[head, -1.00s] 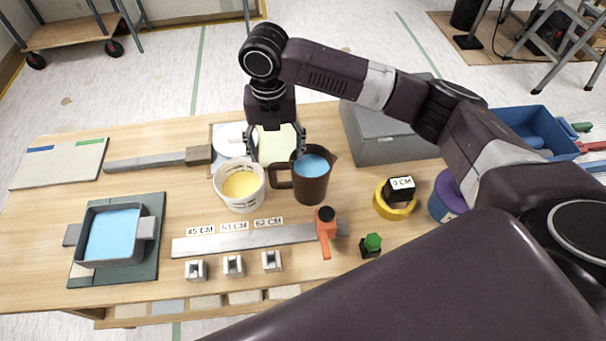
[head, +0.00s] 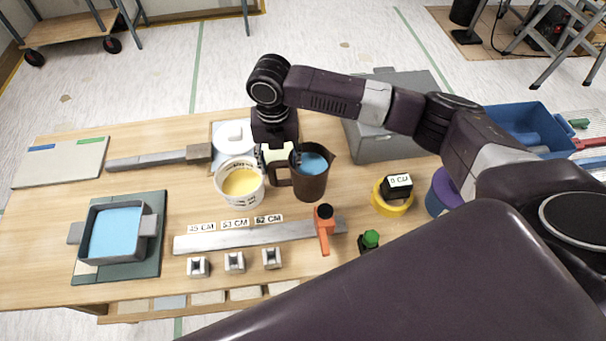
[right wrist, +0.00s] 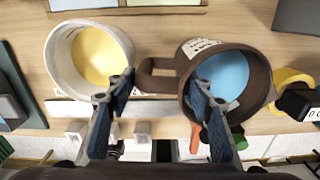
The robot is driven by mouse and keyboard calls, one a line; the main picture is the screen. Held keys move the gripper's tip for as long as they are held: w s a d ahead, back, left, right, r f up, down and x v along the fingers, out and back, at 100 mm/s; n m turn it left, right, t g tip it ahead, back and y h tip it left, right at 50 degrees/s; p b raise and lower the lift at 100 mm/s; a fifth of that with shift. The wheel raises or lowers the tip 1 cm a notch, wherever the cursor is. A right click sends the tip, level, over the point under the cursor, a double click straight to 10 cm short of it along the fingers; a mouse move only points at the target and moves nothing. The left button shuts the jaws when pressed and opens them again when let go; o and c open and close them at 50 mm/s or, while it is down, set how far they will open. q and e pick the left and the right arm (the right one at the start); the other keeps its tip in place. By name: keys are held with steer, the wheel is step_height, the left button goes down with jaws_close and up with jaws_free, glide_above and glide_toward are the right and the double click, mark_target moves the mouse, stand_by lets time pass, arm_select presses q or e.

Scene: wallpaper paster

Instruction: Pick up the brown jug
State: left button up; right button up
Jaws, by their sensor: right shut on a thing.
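The brown jug (head: 310,186) stands upright on the wooden table with blue liquid inside. Its handle points left towards the white bucket (head: 240,192) of yellow paste. In the right wrist view the jug (right wrist: 258,72) is at right and its handle (right wrist: 157,75) lies between my two fingers. My right gripper (head: 278,157) is at the handle side of the jug, between jug and bucket, and is shut on the jug. The exact contact is partly hidden. In the right wrist view one finger of the gripper (right wrist: 160,97) overlaps the bucket's rim, the other the jug. My left gripper is not in view.
The white bucket stands close left of the jug. A steel ruler (head: 215,241) with an orange clamp (head: 325,240) lies in front. A grey box (head: 385,145) stands behind right, and a yellow tape roll (head: 392,206) to the right. A tray of blue liquid (head: 118,230) is at left.

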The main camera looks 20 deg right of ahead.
jaws_close()
steer(key=shift+r, duration=0.1)
steer(key=shift+w+r, duration=0.1)
steer(key=shift+r, duration=0.05)
